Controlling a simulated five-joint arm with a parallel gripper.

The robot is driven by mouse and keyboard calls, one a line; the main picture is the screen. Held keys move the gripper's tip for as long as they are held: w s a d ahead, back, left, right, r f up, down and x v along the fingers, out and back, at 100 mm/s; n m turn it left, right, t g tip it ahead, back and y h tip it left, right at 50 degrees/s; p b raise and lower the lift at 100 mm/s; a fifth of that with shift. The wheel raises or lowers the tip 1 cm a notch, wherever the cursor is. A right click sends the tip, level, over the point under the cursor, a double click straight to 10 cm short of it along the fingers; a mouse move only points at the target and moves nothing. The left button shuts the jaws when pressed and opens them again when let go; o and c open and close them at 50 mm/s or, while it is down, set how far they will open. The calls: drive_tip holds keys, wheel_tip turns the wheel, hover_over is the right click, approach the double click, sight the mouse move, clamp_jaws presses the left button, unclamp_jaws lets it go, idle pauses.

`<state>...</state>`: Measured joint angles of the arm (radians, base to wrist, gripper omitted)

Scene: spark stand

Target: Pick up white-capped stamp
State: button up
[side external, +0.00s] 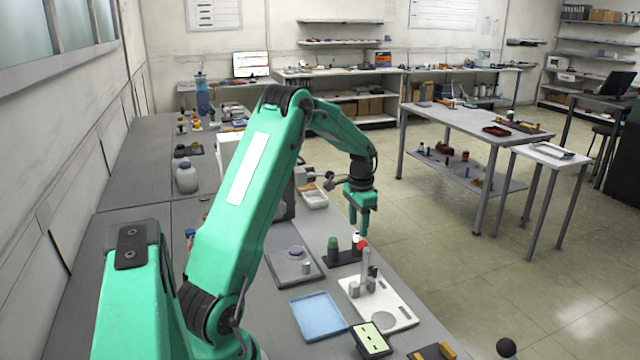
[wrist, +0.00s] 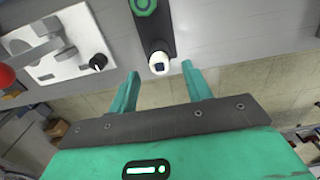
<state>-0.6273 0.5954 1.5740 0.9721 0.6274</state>
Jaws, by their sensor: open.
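The white-capped stamp (wrist: 158,65) stands at the end of a dark holder (wrist: 155,40) in the wrist view, with a dark square on its cap. In the side view the white-capped stamp (side external: 355,237) stands on the dark holder (side external: 338,260), beside a green-capped stamp (side external: 333,247). The green cap (wrist: 144,6) also shows at the top of the wrist view. My gripper (side external: 361,222) is open and empty, pointing down above the holder. In the wrist view my gripper (wrist: 160,72) has its fingertips on either side of the white cap in the picture; contact cannot be told.
A white stand with a grey post (side external: 366,268) and red ball (side external: 362,244) is close in front of the holder. A blue tray (side external: 319,316), a grey plate with a purple-topped item (side external: 293,268) and a dark-framed device (side external: 370,340) lie nearby. The bench's right edge is close.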

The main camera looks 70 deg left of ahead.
sight(358, 233)
drive_tip(key=shift+f, duration=1.65)
drive_tip(key=c, duration=1.1)
